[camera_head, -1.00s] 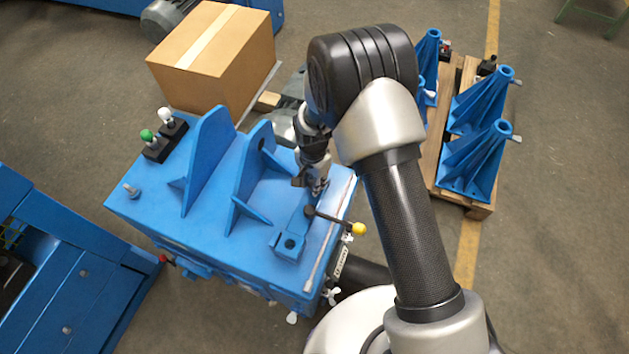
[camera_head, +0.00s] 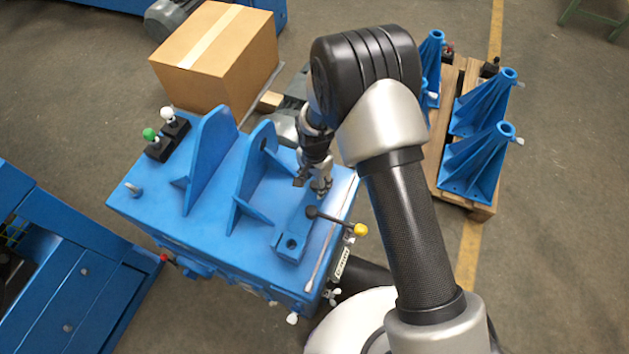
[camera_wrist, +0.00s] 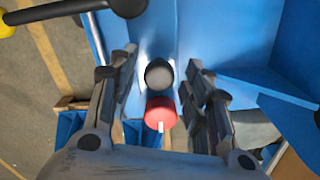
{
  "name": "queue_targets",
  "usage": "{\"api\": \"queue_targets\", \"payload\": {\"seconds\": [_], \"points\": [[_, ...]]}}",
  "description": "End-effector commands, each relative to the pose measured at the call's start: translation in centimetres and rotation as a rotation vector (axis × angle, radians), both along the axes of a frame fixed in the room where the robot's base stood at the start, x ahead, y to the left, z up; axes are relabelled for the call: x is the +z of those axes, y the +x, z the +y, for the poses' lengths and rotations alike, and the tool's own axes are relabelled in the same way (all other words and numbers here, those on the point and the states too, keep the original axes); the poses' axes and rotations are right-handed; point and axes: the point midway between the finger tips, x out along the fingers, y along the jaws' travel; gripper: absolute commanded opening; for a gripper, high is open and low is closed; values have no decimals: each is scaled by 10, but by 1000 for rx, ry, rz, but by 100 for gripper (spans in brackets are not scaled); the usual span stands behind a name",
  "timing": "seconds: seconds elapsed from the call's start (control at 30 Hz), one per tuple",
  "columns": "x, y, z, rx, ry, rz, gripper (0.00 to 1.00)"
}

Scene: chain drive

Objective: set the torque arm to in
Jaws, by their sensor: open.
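A black lever with a yellow ball knob (camera_head: 361,230) lies over the right end of the blue bench top, its dark hub on a narrow blue bar (camera_head: 290,245). Part of the lever (camera_wrist: 72,11) crosses the top left of the wrist view. My gripper (camera_head: 320,190) is just behind the lever's hub, low over the bench. In the wrist view my gripper (camera_wrist: 162,88) is open. A red cylinder (camera_wrist: 158,113) with a white mark and a grey-ended dark round piece (camera_wrist: 159,74) show between its fingers. I cannot tell whether the fingers touch them, or which part is the torque arm.
Two blue upright plates (camera_head: 212,155) stand on the bench left of my gripper. Green and white knobs on black blocks (camera_head: 168,138) are at its back left. A cardboard box (camera_head: 215,60) stands behind. Blue brackets (camera_head: 477,160) stand on a pallet at right.

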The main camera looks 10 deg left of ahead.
Motion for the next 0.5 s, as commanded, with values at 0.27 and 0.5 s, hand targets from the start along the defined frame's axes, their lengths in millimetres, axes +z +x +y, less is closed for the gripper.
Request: {"api": "queue_targets", "payload": {"seconds": [0.27, 0.5], "points": [[43, 1, 1, 0, 3, -5, 45], [92, 1, 1, 0, 2, -4, 45]]}}
